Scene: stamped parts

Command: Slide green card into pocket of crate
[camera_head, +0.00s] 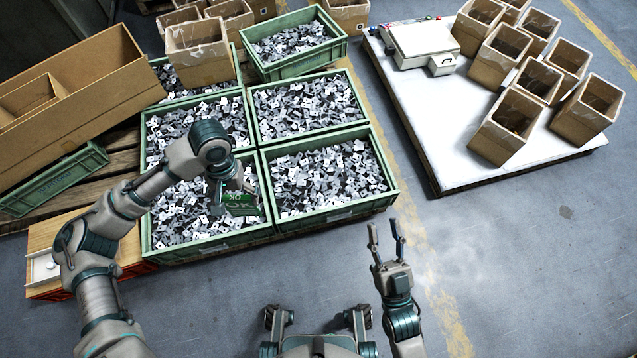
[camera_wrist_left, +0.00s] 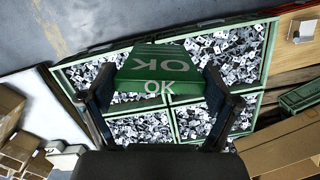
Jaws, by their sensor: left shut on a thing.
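The green card (camera_wrist_left: 160,72) with white "OK" lettering is between the fingers of my left gripper (camera_wrist_left: 158,88), which is shut on it. In the head view the card (camera_head: 238,204) shows below my left gripper (camera_head: 234,192), over the near-left green crate (camera_head: 148,240). That crate is full of grey stamped parts. I cannot make out its pocket, nor whether the card touches the crate.
More parts-filled green crates (camera_head: 362,105) stand behind. A white table (camera_head: 440,130) with cardboard boxes (camera_head: 508,128) and a white device (camera_head: 424,45) is at right. A large cardboard box (camera_head: 110,85) is at left. The floor at right front is clear.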

